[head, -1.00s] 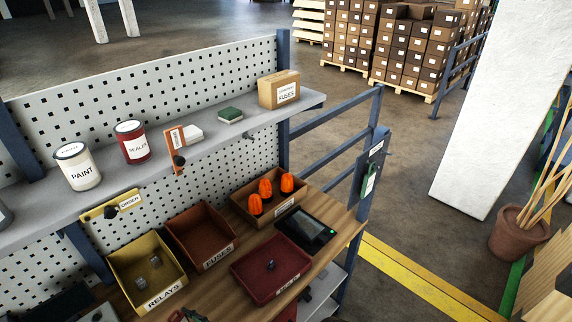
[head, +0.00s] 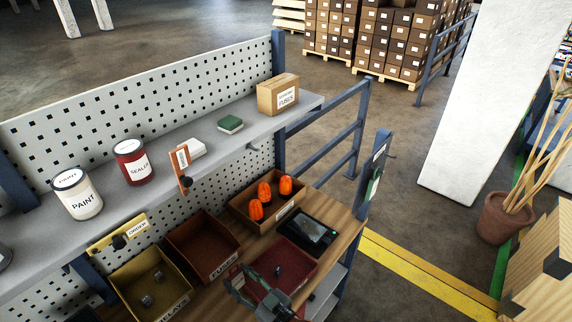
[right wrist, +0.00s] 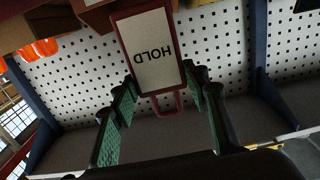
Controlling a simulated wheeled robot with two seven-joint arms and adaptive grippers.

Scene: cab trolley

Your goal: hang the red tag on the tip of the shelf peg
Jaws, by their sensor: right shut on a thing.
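The red tag (right wrist: 152,52) has a white face reading HOLD, upside down in the right wrist view, and a red loop at one end. My right gripper (right wrist: 160,82) is shut on it, with green-padded fingers on either side. In the head view my right gripper (head: 262,288) is low in front, over the red tray; the tag cannot be made out there. The bare shelf peg (head: 252,146) sticks out from the shelf's front edge, up and left of the gripper and apart from it. My left gripper is not in view.
An orange tag (head: 181,160) and a yellow ORDER tag (head: 120,232) hang on the left.

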